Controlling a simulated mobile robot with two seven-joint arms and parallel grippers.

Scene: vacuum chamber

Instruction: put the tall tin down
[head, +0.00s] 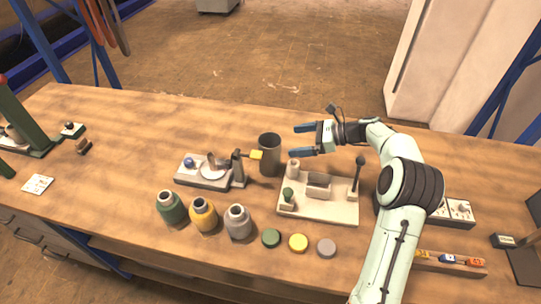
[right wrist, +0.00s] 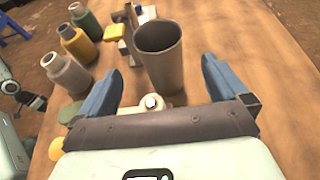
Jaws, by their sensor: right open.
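The tall tin (head: 269,158) is a dark grey-brown open-topped cup standing upright on the wooden table, just behind the beige tray. It also shows in the right wrist view (right wrist: 163,65), between and beyond the fingertips. My right gripper (head: 300,140) is open and empty, to the right of the tin in the head view, with its blue fingers pointing towards it. In the right wrist view the blue fingers (right wrist: 162,80) are spread wide, with a visible gap between each finger and the tin. My left gripper is not in view.
A beige tray (head: 335,212) with a block and a dark lever stands in front of the tin. A grey device (head: 210,180) with a yellow tab is close on its left. Green (head: 171,208), yellow (head: 203,215) and grey (head: 238,222) bottles stand in front. The table behind the tin is clear.

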